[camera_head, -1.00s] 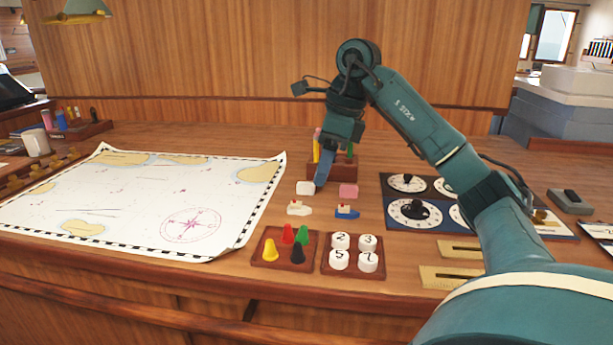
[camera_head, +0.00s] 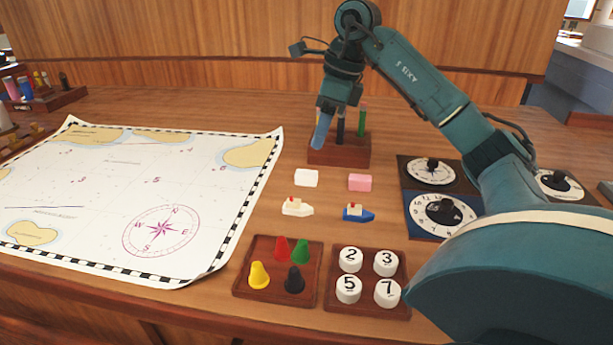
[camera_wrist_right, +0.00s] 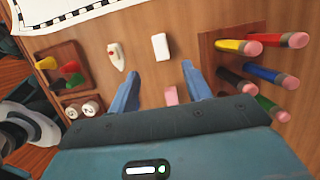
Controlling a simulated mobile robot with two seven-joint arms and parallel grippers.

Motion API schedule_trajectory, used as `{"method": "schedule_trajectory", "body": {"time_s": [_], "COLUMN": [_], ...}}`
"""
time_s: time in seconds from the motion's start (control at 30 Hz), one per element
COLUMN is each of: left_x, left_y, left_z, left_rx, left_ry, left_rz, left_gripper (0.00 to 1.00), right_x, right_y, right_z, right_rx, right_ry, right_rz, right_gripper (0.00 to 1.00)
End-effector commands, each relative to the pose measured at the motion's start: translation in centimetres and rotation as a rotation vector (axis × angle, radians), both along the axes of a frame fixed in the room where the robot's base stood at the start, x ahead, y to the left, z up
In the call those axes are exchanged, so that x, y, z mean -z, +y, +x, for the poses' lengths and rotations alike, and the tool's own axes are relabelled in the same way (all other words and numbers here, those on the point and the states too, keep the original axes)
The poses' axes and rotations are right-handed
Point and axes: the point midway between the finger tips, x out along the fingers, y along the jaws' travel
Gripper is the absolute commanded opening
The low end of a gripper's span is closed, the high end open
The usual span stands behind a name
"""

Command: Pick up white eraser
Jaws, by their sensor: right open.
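The white eraser (camera_head: 307,178) lies on the wooden desk, left of a pink eraser (camera_head: 360,182). In the right wrist view the white eraser (camera_wrist_right: 160,46) lies a little beyond the fingertips, roughly in line with the gap between them. My right gripper (camera_head: 321,138) is open and empty, above and behind the white eraser in the head view. Its two blue fingers (camera_wrist_right: 160,80) are spread in the wrist view, with the pink eraser (camera_wrist_right: 171,96) partly hidden by the gripper body. My left gripper is not in view.
A wooden pencil holder (camera_head: 338,153) stands just behind the erasers. A white toy boat (camera_head: 298,207) and a blue one (camera_head: 358,213) lie in front. A tray of coloured pawns (camera_head: 245,291), a tray of numbered discs (camera_head: 368,306) and a chart (camera_head: 110,190) surround them.

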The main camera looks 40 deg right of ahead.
Motion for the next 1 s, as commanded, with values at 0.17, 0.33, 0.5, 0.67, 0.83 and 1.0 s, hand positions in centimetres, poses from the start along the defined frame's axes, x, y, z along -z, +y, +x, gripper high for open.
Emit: {"method": "schedule_trajectory", "body": {"time_s": [0.17,0.33,0.5,0.67,0.83,1.0], "left_x": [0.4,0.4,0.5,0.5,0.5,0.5], "left_y": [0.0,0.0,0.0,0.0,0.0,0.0], "left_z": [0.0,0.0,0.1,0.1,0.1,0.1], "left_rx": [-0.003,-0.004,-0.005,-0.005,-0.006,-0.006], "left_ry": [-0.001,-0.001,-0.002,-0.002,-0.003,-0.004], "left_rz": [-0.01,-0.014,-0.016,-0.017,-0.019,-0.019], "left_gripper": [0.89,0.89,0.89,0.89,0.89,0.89], "right_x": [3.4,4.7,6.4,8.7,9.7,9.7], "right_y": [0.6,0.8,1.1,1.4,1.5,1.5], "right_z": [0.7,1.0,1.3,1.9,2.1,2.2], "right_rx": [-0.001,0.0,-0.001,0.0,0.0,0.0], "right_ry": [0.004,0.001,0.004,0.004,0.001,0.0], "right_rz": [0.0,0.0,0.002,0.001,0.001,0.0], "right_gripper": [0.49,0.49,0.49,0.49,0.49,0.49]}}
